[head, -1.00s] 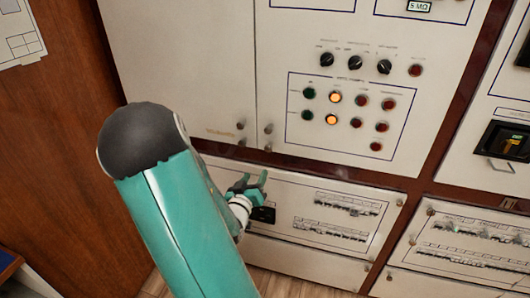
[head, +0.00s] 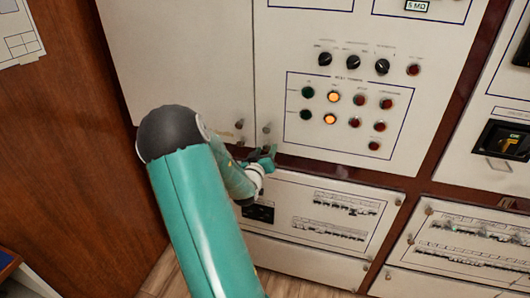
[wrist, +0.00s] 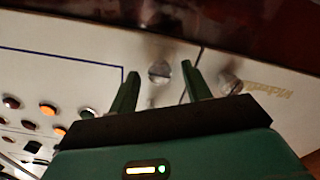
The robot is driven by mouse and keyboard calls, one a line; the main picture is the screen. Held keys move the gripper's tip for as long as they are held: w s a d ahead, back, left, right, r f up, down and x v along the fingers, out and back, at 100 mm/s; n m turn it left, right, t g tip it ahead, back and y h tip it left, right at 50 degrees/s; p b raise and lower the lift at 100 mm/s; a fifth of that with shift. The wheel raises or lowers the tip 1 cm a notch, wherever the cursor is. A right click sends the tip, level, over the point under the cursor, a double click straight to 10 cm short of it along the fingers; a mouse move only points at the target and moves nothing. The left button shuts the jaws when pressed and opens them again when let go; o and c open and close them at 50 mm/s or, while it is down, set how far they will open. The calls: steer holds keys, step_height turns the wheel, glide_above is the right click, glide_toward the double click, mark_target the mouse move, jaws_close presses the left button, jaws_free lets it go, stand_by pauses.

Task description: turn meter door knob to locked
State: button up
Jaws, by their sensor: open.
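Two small metal knobs sit either side of the seam between two upper cabinet doors. The right one (head: 267,128) is on the panel with lamps and dials; the left one (head: 240,124) is on the plain door. My gripper (head: 267,152) is open, just below the right knob. In the wrist view, where the lettering is upside down, the right panel's knob (wrist: 158,73) shows between my two fingertips. The other knob (wrist: 228,82) is outside the fingers, to the right. I cannot tell whether the fingers touch the knob, or its turn angle.
Dark rotary dials (head: 353,62) and rows of coloured lamps (head: 332,97) are on the right panel. A lower breaker panel (head: 375,240) lies beneath a dark red frame strip. A brown wooden wall (head: 70,180) stands at the left.

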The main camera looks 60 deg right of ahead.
steer(key=c, duration=1)
steer(key=shift+m, duration=0.4)
steer(key=m, duration=1.2)
steer(key=shift+m, duration=2.5)
